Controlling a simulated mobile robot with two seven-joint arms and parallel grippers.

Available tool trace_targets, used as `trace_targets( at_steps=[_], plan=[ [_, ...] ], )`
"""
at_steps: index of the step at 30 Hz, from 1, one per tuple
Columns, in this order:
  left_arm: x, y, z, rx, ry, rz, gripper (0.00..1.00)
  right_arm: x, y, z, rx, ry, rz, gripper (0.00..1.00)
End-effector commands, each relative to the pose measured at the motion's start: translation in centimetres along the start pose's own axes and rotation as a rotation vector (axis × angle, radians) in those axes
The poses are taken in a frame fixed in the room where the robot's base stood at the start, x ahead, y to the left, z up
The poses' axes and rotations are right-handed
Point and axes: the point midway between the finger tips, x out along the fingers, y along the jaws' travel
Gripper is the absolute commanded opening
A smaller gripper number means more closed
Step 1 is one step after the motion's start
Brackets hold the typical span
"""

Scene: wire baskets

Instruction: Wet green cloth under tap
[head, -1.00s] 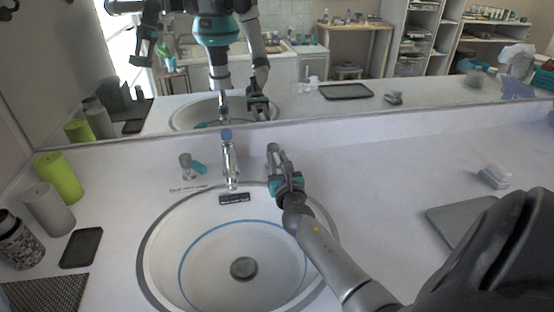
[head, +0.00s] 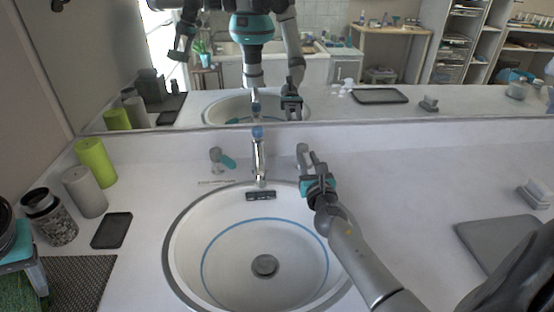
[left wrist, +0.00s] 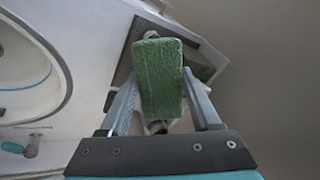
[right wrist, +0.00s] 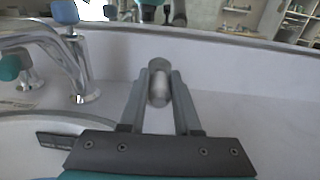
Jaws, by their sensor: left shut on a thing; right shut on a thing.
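The green cloth (left wrist: 160,75) is between the fingers of my left gripper (left wrist: 160,95), which is shut on it. In the head view, part of the cloth (head: 17,291) shows at the lower left edge, below my left gripper, left of the basin. The tap (head: 259,160) stands at the back of the white basin (head: 228,247), with a blue top; it also shows in the right wrist view (right wrist: 70,55). My right gripper (head: 310,163) is right of the tap, shut on a grey rounded knob (right wrist: 159,86). No water stream is visible.
A teal-handled knob (head: 216,160) stands left of the tap. A green cylinder (head: 96,162), grey cylinder (head: 84,192), patterned jar (head: 50,218) and dark tray (head: 112,231) stand at left. A mirror runs behind. A grey pad (head: 500,240) lies at right.

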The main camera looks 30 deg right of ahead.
Motion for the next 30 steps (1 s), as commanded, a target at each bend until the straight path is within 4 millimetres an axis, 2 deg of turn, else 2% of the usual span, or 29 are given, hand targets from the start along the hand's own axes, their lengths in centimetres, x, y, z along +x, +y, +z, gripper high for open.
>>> trace_targets(
  at_steps=[10,23,24,30],
  plan=[
    [1.9,0.6,0.6,0.000,0.000,0.000,0.19,0.1,-1.3,-0.2,-0.004,-0.001,0.192,0.00],
    [2.0,0.7,0.6,0.000,0.000,0.000,0.19,0.1,-1.3,0.0,0.000,0.002,0.219,0.00],
    [2.0,0.7,0.6,0.000,0.000,0.000,0.19,0.1,-1.3,0.0,0.000,0.002,0.219,0.36],
    [2.0,0.7,0.6,0.000,0.000,0.000,0.19,0.1,-1.3,0.0,0.000,0.001,0.218,0.58]
  ],
)
